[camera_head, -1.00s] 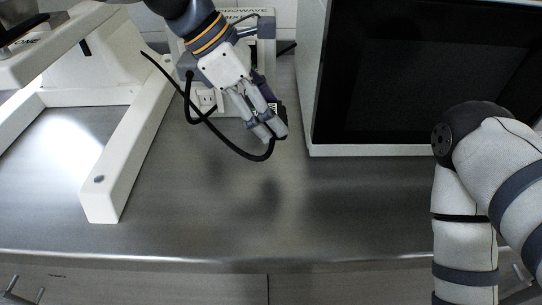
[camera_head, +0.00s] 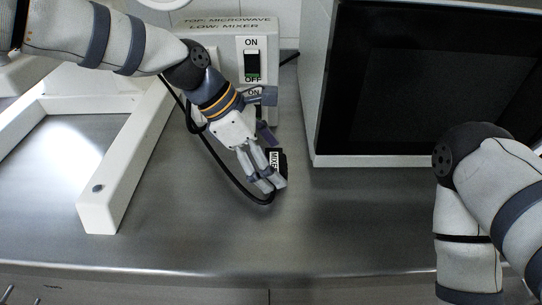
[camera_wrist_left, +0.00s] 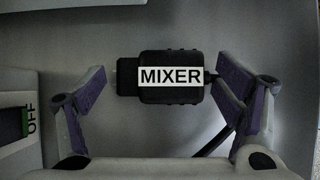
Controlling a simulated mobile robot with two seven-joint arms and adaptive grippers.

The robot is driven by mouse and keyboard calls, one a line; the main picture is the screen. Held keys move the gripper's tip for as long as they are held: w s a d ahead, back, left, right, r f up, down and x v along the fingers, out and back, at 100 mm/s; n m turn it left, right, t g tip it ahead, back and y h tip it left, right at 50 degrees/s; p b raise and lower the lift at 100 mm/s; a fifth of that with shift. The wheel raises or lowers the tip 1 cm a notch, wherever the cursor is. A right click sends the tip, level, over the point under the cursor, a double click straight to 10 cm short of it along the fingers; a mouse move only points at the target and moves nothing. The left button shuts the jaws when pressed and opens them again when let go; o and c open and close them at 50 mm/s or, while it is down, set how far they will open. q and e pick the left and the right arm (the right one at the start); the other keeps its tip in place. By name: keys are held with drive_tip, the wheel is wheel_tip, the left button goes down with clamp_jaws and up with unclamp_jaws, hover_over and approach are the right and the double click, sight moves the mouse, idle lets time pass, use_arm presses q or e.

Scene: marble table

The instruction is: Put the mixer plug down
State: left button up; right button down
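The mixer plug (camera_head: 275,160) is black with a white MIXER label, and its black cable curves back to the left. In the left wrist view the mixer plug (camera_wrist_left: 175,77) lies across the space between the two fingers, over the grey counter. My left gripper (camera_head: 267,183) is at the plug, above the steel counter in front of the switch box. In the left wrist view my left gripper (camera_wrist_left: 162,85) has its fingers spread, with a gap visible on each side of the plug. Whether the plug touches the counter is hard to tell. My right gripper is out of view.
A switch box (camera_head: 218,33) labelled for microwave and mixer stands at the back. The microwave (camera_head: 420,80) is to the right, and the white mixer stand (camera_head: 120,170) to the left. The steel counter (camera_head: 240,240) is clear toward its front edge.

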use_arm(q)
drive_tip(key=shift+r, duration=0.3)
drive_tip(key=p+v, duration=0.1)
drive_tip(key=v, duration=1)
drive_tip(key=shift+a+r, duration=0.3)
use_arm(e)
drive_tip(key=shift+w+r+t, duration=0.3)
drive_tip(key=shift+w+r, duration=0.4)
